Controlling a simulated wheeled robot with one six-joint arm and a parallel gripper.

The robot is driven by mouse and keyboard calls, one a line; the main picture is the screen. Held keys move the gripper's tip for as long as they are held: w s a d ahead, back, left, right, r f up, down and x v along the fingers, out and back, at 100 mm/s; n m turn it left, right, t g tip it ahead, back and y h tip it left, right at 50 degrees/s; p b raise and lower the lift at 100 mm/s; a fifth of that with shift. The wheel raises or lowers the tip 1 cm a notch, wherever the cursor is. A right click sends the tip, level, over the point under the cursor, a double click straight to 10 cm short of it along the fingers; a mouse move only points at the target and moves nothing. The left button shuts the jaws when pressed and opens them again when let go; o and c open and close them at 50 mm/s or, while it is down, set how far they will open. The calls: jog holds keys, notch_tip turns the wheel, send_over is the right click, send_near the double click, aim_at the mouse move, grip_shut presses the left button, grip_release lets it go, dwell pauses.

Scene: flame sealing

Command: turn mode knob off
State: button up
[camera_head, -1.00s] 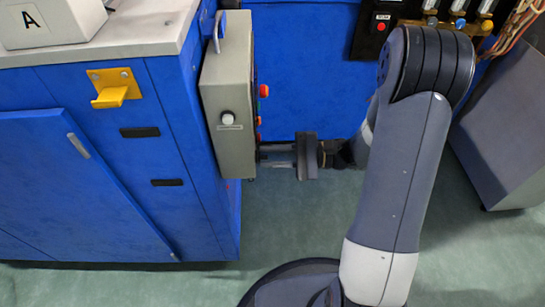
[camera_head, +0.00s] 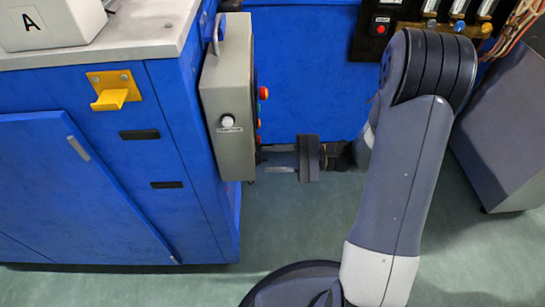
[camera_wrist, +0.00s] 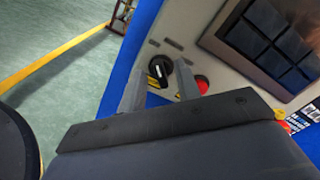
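A black mode knob (camera_wrist: 161,70) with a light pointer mark sits on the pale face of a control panel (camera_wrist: 205,45) in the wrist view. My gripper (camera_wrist: 160,76) is open, with one grey finger on each side of the knob in that view. I cannot tell whether either finger touches it. In the head view my gripper (camera_head: 268,160) points left at the lower end of the grey control box (camera_head: 228,100). The knob is hidden there, since the panel face is seen nearly edge-on.
A red button (camera_wrist: 202,84) is close beside the right finger, and a dark screen (camera_wrist: 265,35) is further right. Coloured buttons (camera_head: 263,93) stick out of the box above my gripper. A blue cabinet (camera_head: 80,190) stands left. Green floor (camera_head: 215,280) is clear below.

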jog(key=d+p, duration=0.2)
jog(key=d, duration=0.8)
jog(key=shift+s+d, duration=0.15)
jog(key=a+b, duration=0.2)
jog(key=a, duration=0.8)
jog(key=shift+w+a, duration=0.2)
jog(key=shift+a, duration=0.2)
